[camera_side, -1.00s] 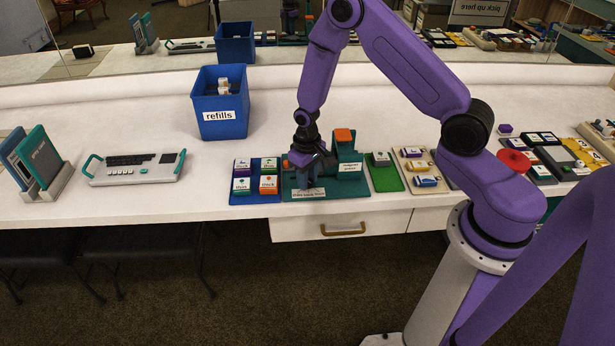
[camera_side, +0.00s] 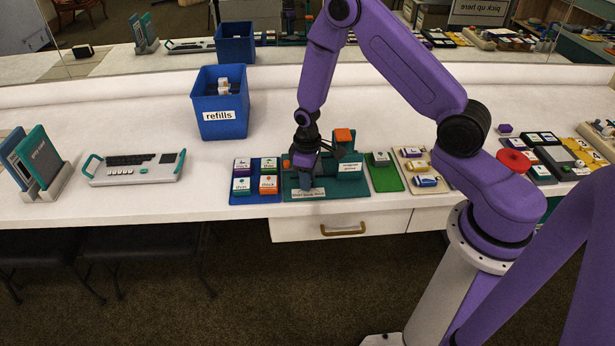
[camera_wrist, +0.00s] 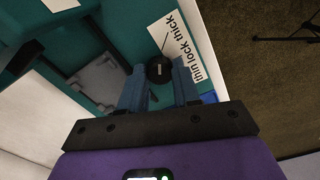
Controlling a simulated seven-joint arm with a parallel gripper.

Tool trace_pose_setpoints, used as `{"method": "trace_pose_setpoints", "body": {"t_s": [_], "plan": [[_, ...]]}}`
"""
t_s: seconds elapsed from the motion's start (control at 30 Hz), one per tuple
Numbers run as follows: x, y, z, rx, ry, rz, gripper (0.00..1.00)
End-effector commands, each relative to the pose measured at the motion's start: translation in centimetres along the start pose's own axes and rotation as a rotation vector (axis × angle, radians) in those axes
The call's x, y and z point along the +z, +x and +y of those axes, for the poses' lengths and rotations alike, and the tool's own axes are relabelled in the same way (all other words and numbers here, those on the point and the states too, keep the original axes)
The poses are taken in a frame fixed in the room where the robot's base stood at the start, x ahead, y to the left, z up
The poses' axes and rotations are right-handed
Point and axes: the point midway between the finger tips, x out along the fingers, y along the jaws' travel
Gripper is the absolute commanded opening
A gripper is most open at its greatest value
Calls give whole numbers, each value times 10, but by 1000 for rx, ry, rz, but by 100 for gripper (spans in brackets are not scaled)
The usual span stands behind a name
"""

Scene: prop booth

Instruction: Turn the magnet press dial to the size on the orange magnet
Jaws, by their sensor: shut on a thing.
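The teal magnet press (camera_side: 349,170) stands on the counter with an orange block (camera_side: 343,135) on top. Its dial (camera_wrist: 160,69) is a small black knob with a short white mark, beside a white label (camera_wrist: 178,45) reading thin, lock, thick. The mark's setting is hard to tell. My gripper (camera_wrist: 160,88) points down over the press's front left and is shut on the dial, one finger on each side.
A blue mat (camera_side: 256,200) left of the press holds several labelled blocks. A green mat (camera_side: 388,184) and a beige tray (camera_side: 441,187) stand to the right. A blue refills bin (camera_side: 205,101) is behind left. The counter's front edge is close.

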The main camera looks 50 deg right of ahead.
Motion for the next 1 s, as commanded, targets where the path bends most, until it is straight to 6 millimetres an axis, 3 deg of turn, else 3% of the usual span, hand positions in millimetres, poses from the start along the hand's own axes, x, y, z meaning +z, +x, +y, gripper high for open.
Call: {"method": "trace_pose_setpoints", "body": {"t_s": [0.23, 0.27, 0.3, 0.33, 0.67, 1.0], "plan": [[-1, -1, 0, 1, -1, 2, 1], [-1, -1, 0, 1, -1, 3, 38], [-1, -1, 0, 1, -1, 3, 51], [-1, -1, 0, 1, -1, 2, 57], [0, 0, 0, 1, 20, 2, 57], [0, 0, 0, 0, 272, -3, 57]]}}
